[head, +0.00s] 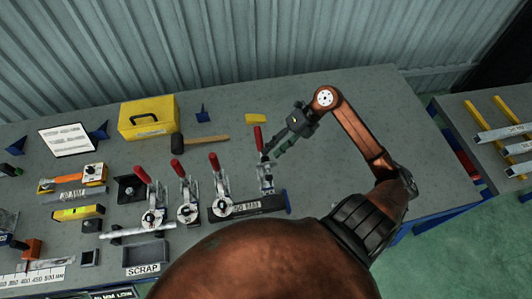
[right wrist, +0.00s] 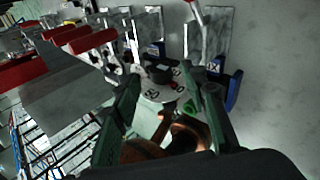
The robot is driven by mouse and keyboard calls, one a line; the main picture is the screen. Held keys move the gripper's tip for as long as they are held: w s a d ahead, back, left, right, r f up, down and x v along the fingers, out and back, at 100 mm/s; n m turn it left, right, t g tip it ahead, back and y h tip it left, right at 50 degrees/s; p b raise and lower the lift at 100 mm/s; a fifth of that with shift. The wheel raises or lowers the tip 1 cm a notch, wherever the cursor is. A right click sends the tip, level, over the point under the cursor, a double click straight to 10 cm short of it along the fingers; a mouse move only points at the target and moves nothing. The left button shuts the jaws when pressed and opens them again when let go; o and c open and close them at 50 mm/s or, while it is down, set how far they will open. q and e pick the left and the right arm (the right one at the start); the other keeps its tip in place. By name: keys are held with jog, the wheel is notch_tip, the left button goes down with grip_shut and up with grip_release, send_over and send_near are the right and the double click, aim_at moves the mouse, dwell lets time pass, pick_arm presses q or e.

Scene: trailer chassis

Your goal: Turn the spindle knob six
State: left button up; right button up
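In the right wrist view, a black knob (right wrist: 160,74) sits on a pale round dial (right wrist: 158,92) with printed numbers. I cannot read the numbers clearly enough to tell the setting. My right gripper (right wrist: 166,86) has its two dark green fingers apart, one on each side of the dial in the picture. I cannot tell whether they touch the knob. In the head view, my right gripper (head: 278,149) is beside the rightmost red-handled clamp (head: 265,172), and the knob cannot be made out there. My left gripper is not in view.
Several red-handled toggle clamps (head: 187,208) stand in a row on the grey bench (head: 330,90). A yellow box (head: 148,118), a mallet (head: 200,141) and a scrap tray (head: 147,256) lie around them.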

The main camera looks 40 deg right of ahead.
aim_at(266, 161)
jog(key=x, duration=0.3)
jog(key=shift+a+f, duration=0.15)
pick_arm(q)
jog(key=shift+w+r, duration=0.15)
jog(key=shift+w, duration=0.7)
pick_arm(e)
jog(key=c, duration=0.6)
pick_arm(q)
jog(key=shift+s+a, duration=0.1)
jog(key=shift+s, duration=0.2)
pick_arm(e)
grip_shut()
